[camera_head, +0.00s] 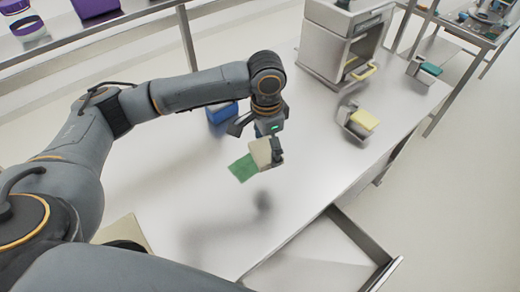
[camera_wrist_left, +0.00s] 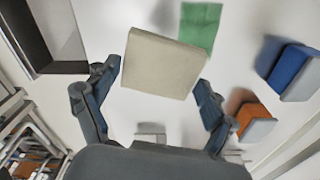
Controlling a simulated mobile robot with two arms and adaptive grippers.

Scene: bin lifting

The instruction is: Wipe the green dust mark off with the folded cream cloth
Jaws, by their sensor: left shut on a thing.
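My left gripper (camera_head: 268,146) is over the middle of the table, shut on the folded cream cloth (camera_head: 261,153). In the left wrist view the cloth (camera_wrist_left: 158,62) is a thick cream block between the two fingers of the gripper (camera_wrist_left: 153,85). The green dust mark (camera_head: 243,167) is a flat green patch on the table, beside the cloth and partly covered by it in the head view. It also shows in the left wrist view (camera_wrist_left: 200,25) past the cloth's far edge. I cannot tell whether the cloth touches the table. My right gripper is not in view.
A blue block (camera_head: 222,112) stands behind my left arm. An orange block (camera_wrist_left: 252,120) shows in the left wrist view. A white machine (camera_head: 343,45) stands at the back, with a yellow-topped item (camera_head: 362,120) in front. An open drawer (camera_head: 325,255) juts out at the front.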

